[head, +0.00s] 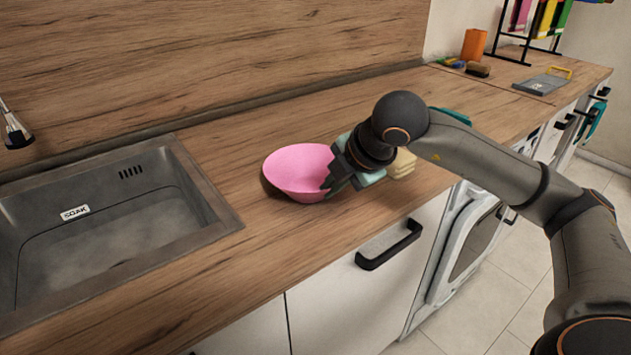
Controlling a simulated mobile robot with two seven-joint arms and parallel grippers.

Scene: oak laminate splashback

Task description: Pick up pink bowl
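The pink bowl (296,168) stands upright on the wooden counter in the middle of the head view, to the right of the sink. My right gripper (334,182) is at the bowl's right side, with its dark fingers at the rim. The fingers overlap the bowl's right edge in the picture. I cannot tell whether they are closed on the rim or only beside it. My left gripper is not in view.
The sink (110,215) is at the left, with a tap tip above it. A yellowish block (402,163) lies behind my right gripper. An orange container (473,45), sponges and a tray (541,84) are at the far right. Counter in front of the bowl is clear.

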